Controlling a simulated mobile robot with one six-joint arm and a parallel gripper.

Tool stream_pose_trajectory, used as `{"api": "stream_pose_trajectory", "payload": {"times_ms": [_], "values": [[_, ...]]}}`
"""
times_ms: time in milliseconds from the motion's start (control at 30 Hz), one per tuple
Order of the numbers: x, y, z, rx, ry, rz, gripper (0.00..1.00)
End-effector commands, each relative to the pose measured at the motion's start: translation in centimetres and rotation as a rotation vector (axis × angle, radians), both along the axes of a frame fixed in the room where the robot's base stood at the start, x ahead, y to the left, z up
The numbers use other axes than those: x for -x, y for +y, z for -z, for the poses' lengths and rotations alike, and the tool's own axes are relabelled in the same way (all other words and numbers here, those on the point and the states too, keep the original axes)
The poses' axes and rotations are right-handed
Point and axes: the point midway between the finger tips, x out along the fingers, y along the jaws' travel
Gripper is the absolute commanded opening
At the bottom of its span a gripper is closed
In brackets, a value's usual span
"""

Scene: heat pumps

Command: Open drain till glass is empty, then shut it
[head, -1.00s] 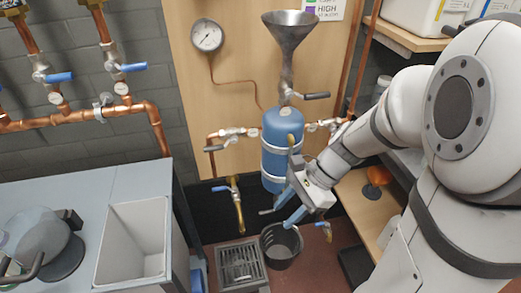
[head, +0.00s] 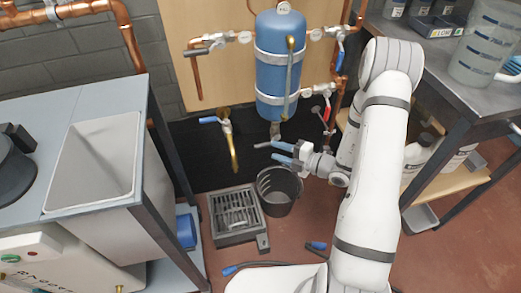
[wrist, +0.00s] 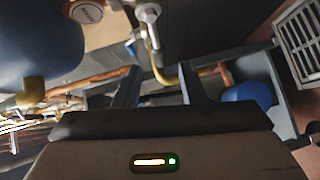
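A blue vessel (head: 280,65) hangs on the wooden panel in the head view. An upright sight glass (head: 289,80) with brass ends runs up its front; its liquid level cannot be read. Below the vessel is a small drain valve (head: 275,132). A grey lever (head: 259,145) appears to lie just left of my upper fingertip. My gripper (head: 273,151) has two blue fingers pointing left, apart, with nothing seen between them. Whether they touch the lever cannot be told. The wrist view shows the fingers (wrist: 158,90) spread and the vessel (wrist: 35,40) at left.
A black bucket (head: 279,190) stands on the floor below my gripper. A floor grate (head: 234,213) lies left of it. A brass tap with a blue handle (head: 226,121) is at left. A bench with a sink (head: 95,160) is further left, and a metal table (head: 455,75) at right.

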Motion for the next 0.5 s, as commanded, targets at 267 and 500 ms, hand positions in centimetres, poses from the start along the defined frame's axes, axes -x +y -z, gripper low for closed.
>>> {"api": "stream_pose_trajectory", "payload": {"times_ms": [267,500], "values": [[-2.3,3.9,0.7,0.003,-0.004,-0.008,0.37],[-3.5,5.7,0.9,0.002,-0.003,-0.007,0.37]]}}
